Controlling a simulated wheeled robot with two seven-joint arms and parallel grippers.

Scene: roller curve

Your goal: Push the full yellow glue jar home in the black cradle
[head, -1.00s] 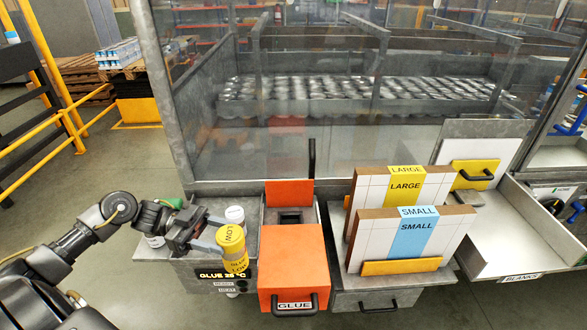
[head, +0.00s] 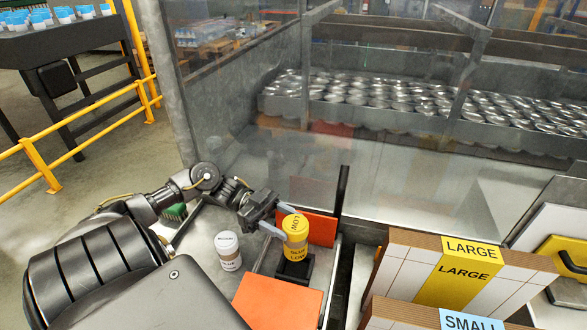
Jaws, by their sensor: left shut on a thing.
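The black cradle (head: 294,272) is directly below the jar, between an upright orange panel (head: 321,228) and an orange cover (head: 277,301). The jar hides part of the cradle, and I cannot tell how deep its base sits in it. My right gripper is not in view.
A white jar (head: 228,252) stands on the grey bench left of the cradle. A black upright bar (head: 341,205) rises just right of the orange panel. LARGE (head: 458,272) and SMALL (head: 473,320) carton stacks stand to the right. A clear guard screen is behind.

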